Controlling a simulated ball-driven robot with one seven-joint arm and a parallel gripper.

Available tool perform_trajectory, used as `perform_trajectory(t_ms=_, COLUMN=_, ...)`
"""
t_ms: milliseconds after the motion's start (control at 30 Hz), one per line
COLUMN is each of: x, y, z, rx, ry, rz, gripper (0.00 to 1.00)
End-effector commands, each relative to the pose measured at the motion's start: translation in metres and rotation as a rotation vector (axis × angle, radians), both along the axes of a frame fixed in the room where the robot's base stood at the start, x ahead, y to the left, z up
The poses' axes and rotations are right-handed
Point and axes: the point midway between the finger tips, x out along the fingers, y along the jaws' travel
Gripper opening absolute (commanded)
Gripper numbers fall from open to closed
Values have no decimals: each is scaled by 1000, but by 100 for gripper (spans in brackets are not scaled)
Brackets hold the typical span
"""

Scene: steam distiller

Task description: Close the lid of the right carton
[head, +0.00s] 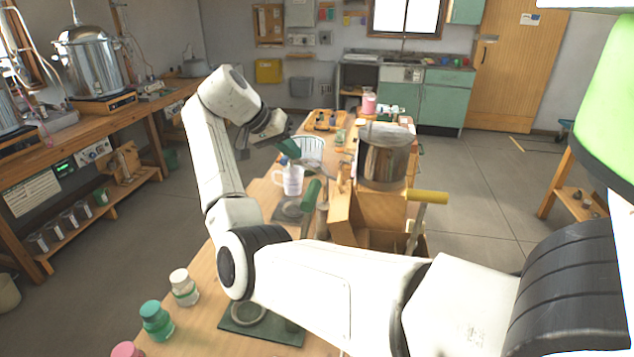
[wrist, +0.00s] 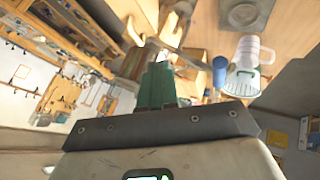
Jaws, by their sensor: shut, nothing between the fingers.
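I cannot clearly pick out the right carton or its lid. A brown box-like form with upright panels (head: 345,212) stands on the bench below the steel pot, and my arm hides its lower part. I cannot tell whether it is a carton. In the wrist view, the green fingers (wrist: 156,86) are together and hold nothing. The gripper appears apart from the brown box.
A white jug (head: 290,180) is below my gripper. Green (head: 156,320) and white (head: 184,288) jars stand at the near left. A yellow-ended handle (head: 428,196) sticks out right of the pot. Open floor (head: 480,210) lies to the right.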

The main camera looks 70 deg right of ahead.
Motion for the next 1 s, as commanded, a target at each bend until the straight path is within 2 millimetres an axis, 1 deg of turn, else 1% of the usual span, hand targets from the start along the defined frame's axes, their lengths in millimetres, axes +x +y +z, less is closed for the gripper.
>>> perform_trajectory(t_ms=33, x=0, y=0, z=-8, rx=0, ry=0, rz=0, gripper=0)
perform_trajectory(t_ms=67, x=0, y=0, z=-11, rx=0, ry=0, rz=0, gripper=0)
perform_trajectory(t_ms=267, x=-3, y=-3, z=-17, rx=1, ry=1, rz=-1, gripper=0)
perform_trajectory(t_ms=367, x=-9, y=-9, z=-25, rx=2, ry=1, rz=-1, gripper=0)
perform_trajectory(t_ms=800, x=-46, y=-47, z=-89, rx=3, ry=2, rz=-1, gripper=0)
perform_trajectory(t_ms=867, x=-56, y=-49, z=-83, rx=0, ry=-2, rz=-3, gripper=0)
perform_trajectory(t_ms=1000, x=-72, y=-50, z=-81, rx=0, ry=-1, rz=-2, gripper=0)
